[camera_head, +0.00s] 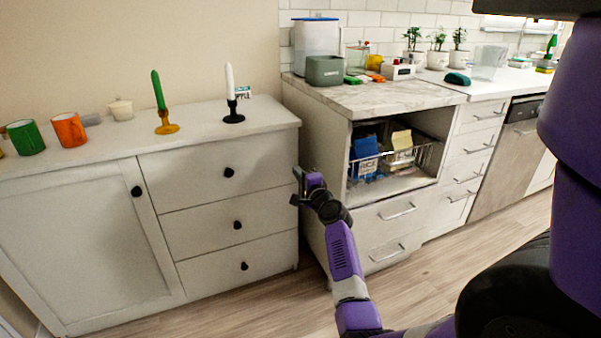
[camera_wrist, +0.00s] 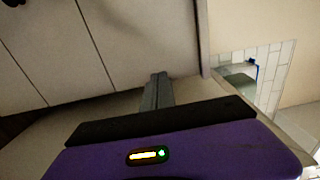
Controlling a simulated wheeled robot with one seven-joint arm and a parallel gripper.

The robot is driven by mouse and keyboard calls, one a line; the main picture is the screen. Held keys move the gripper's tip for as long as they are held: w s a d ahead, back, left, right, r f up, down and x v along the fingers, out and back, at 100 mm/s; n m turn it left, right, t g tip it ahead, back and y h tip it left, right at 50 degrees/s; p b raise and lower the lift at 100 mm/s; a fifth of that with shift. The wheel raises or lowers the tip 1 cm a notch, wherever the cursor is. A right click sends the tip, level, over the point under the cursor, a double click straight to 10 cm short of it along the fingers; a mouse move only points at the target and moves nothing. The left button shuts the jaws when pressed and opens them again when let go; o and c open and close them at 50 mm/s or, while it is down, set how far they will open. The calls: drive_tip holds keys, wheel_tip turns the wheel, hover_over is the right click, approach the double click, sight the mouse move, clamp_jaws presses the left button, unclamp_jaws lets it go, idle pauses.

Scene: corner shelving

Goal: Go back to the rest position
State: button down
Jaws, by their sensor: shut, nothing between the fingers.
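My gripper (camera_head: 297,186) is at the end of my purple arm, in front of the gap between the white dresser (camera_head: 225,172) and the kitchen counter unit. It is shut and empty. In the wrist view my gripper (camera_wrist: 160,77) shows its grey fingers together, pointing toward pale cabinet fronts. I cannot tell from these frames whether the fingers touch any surface.
On the dresser stand a green mug (camera_head: 25,137), an orange mug (camera_head: 69,129), a green candle (camera_head: 158,90) and a white candle (camera_head: 230,82). An open compartment holds a wire basket (camera_head: 425,157). Wooden floor (camera_head: 440,275) lies clear before the drawers.

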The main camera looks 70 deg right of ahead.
drive_tip(key=shift+v, duration=0.9)
